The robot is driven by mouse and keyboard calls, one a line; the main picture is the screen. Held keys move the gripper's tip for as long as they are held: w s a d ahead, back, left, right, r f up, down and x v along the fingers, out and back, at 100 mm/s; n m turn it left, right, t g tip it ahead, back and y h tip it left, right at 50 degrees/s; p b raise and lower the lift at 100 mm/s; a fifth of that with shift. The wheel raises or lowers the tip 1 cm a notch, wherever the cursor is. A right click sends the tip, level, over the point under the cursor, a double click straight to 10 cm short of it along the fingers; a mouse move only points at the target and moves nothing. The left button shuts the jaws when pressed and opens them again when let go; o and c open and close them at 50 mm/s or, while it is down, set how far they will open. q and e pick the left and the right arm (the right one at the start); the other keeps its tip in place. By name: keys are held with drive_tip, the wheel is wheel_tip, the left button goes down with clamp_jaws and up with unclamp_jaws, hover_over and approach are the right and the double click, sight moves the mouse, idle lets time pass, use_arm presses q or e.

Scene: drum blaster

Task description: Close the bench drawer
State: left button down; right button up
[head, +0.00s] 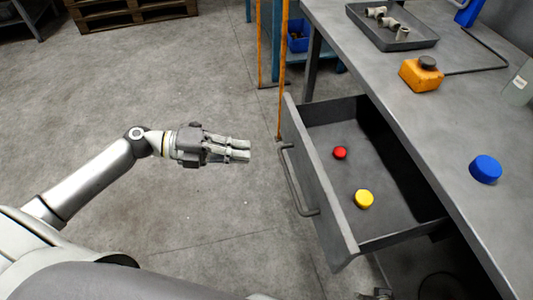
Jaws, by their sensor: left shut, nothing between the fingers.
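The bench drawer (318,185) is grey and stands pulled out to the left from under the bench top. Its bar handle (295,180) is on the front panel, facing left. A red round piece (340,152) and a yellow round piece (363,199) lie inside on its floor. My left gripper (249,149) is shut and empty, left of the drawer front near the handle's far end and apart from it in the picture. A small part at the bottom edge (378,293), below the drawer, may be my right gripper; its fingers cannot be made out.
The bench top (440,140) carries a grey tray (392,30) with pipe fittings, an orange container (421,74) and a blue round piece (486,169). Orange posts (283,70) stand beyond the drawer. A pallet (130,12) lies far back. The floor left of the drawer is clear.

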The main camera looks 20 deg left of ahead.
use_arm(q)
drive_tip(key=x, duration=0.6)
drive_tip(key=shift+w+d, duration=0.15)
drive_tip(key=shift+d, duration=0.1)
use_arm(e)
drive_tip(key=shift+r, duration=0.5)
